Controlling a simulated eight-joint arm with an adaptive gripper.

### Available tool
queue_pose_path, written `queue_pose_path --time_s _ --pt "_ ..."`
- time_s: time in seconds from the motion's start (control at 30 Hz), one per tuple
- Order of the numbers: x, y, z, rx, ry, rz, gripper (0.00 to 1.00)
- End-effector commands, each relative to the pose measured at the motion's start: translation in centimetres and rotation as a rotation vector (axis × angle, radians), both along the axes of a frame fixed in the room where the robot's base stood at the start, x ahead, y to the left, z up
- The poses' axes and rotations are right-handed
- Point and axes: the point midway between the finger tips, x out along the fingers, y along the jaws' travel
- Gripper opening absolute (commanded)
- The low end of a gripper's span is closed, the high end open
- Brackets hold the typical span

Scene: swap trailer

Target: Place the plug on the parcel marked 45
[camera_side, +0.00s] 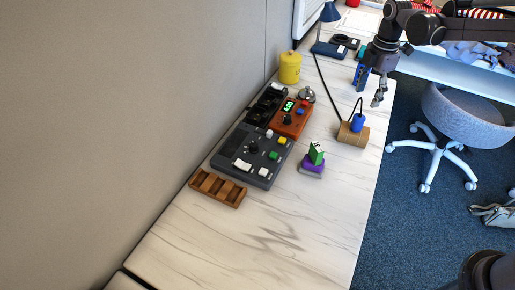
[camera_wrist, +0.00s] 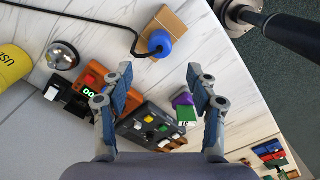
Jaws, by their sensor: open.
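A blue plug (camera_side: 358,123) on a black cord is at a brown block (camera_side: 349,138) on the white marbled table; I cannot tell whether it stands on the block or in it. In the wrist view the plug (camera_wrist: 160,43) overlaps a corner of the block (camera_wrist: 172,22). A small green parcel (camera_side: 316,154) with a white label sits on a purple one (camera_side: 311,165); both also show in the wrist view, right of centre. I cannot read a 45 on either. My gripper (camera_side: 378,99) is open and empty, above the table near the block; its fingers (camera_wrist: 160,84) are spread.
A dark control panel (camera_side: 252,153) and an orange box (camera_side: 290,119) with green digits stand along the wall side. A wooden tray (camera_side: 217,189), a silver bell (camera_side: 307,95) and a yellow cylinder (camera_side: 290,68) are nearby. The near table is clear.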

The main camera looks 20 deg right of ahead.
Motion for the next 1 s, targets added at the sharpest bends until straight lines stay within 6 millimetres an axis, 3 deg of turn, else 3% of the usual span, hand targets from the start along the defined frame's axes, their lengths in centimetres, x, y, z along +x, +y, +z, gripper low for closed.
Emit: queue_pose_path --time_s 0.27,0.43,0.7,1.0 --pt "-0.2 0.0 2.3 0.000 -0.004 -0.010 0.59" --pt "-2.0 0.4 4.3 0.001 -0.052 -0.130 0.59" --pt "-7.8 1.3 8.0 0.046 -0.201 -0.511 0.59" --pt "-14.9 2.1 9.2 0.173 -0.349 -0.934 0.59"
